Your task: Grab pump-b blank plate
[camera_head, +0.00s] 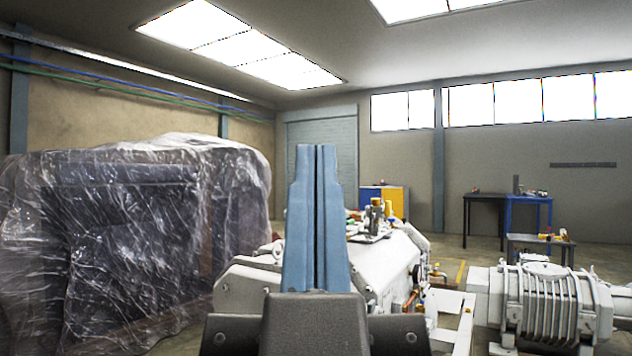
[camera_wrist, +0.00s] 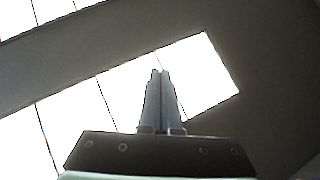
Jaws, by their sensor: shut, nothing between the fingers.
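My gripper (camera_head: 318,150) stands upright in the middle of the head view, its two blue-grey fingers pressed together with nothing between them. In the wrist view my gripper (camera_wrist: 160,74) is also shut and points up at the ceiling lights. A large white pump machine (camera_head: 385,262) stands behind and to the right of my gripper, partly hidden by it. A second, ribbed grey-white pump (camera_head: 542,300) stands at the lower right. I cannot tell which of them is pump-b, and I cannot make out a blank plate in either view.
A large plastic-wrapped block (camera_head: 130,240) fills the left side. A blue table (camera_head: 530,200) and a low grey table (camera_head: 541,243) stand at the back right. A yellow and blue cabinet (camera_head: 385,197) stands at the back. The air around my gripper looks free.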

